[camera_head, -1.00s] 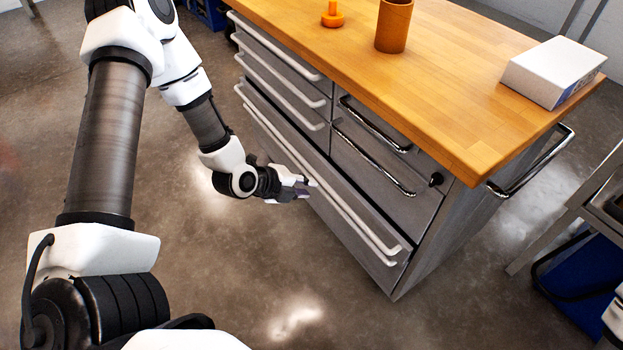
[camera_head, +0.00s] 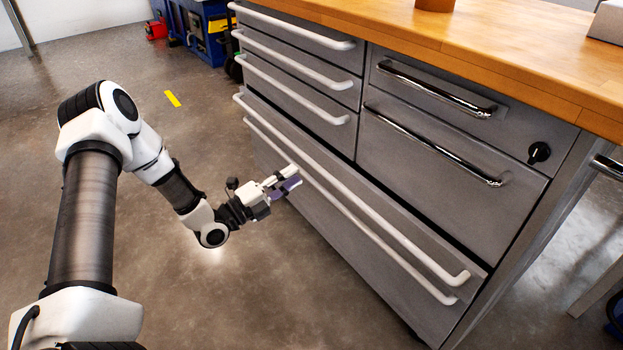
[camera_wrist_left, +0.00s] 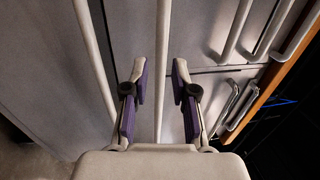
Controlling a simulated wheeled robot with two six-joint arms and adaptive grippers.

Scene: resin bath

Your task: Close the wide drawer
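The wide drawer (camera_head: 400,212) is a long grey front low on the cabinet. A dark gap runs along its top edge, and it seems to stand slightly out; how far I cannot tell. Its long white bar handle (camera_head: 385,212) runs above a second, parallel long white handle (camera_head: 372,228). My left gripper (camera_head: 289,179) is at these handles, left of their middle. In the left wrist view the gripper (camera_wrist_left: 160,85) is open, with the upper long handle (camera_wrist_left: 163,50) between its purple-padded fingers. The lower handle (camera_wrist_left: 94,60) lies outside the left finger. My right gripper is out of view.
Narrower drawers with white handles (camera_head: 292,88) and chrome handles (camera_head: 435,145) sit above, under the wooden top (camera_head: 480,45). A black knob (camera_head: 539,152) is at the right. Blue equipment (camera_head: 205,30) stands behind. The floor in front (camera_head: 290,290) is clear.

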